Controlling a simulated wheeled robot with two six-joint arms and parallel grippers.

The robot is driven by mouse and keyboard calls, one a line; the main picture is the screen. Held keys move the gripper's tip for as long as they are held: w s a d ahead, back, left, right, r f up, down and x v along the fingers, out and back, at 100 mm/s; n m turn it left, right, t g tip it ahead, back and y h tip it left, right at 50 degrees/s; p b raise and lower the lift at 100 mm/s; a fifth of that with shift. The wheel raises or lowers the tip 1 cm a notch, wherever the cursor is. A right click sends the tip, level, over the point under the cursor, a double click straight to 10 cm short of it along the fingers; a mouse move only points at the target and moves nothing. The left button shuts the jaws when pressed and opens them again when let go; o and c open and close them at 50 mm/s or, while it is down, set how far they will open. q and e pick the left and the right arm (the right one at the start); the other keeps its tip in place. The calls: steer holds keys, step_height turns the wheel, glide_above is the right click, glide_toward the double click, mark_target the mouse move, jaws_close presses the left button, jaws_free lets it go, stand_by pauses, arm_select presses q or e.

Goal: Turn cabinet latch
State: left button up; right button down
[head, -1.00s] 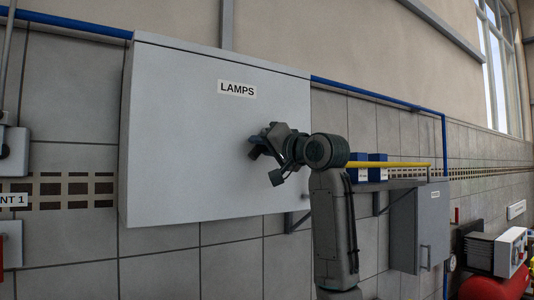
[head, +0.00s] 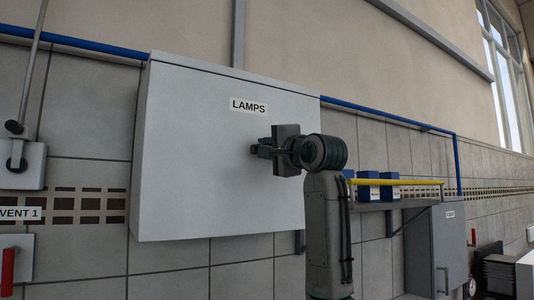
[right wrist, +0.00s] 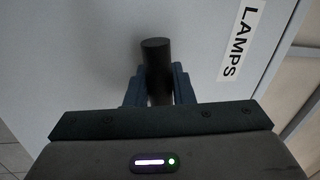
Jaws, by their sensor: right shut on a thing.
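The grey cabinet (head: 200,170) labelled LAMPS hangs on the tiled wall in the head view, its front door flush. My right gripper (head: 262,149) is at the right part of the door, under the label. In the right wrist view the dark, bar-shaped latch (right wrist: 156,52) stands between the two blue-grey fingers of the right gripper (right wrist: 158,88), which is shut on it. The latch's far end sticks out past the fingertips; its near part is hidden by the gripper body. In the head view the gripper hides most of the latch. My left gripper is not in view.
A shelf with blue boxes (head: 368,186) and a yellow bar (head: 400,182) is right of the cabinet, close to my right arm. A smaller grey cabinet (head: 435,250) hangs below it. Lever switch boxes (head: 20,165) are on the left wall.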

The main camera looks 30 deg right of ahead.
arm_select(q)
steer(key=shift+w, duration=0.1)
arm_select(e)
steer(key=shift+r, duration=0.1)
steer(key=c, duration=1.3)
jaws_free()
arm_select(q)
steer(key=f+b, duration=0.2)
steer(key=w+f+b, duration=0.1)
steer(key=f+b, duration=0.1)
steer(key=b, duration=0.1)
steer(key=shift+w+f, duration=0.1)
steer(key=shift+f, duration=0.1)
arm_select(e)
steer(key=v, duration=1.1)
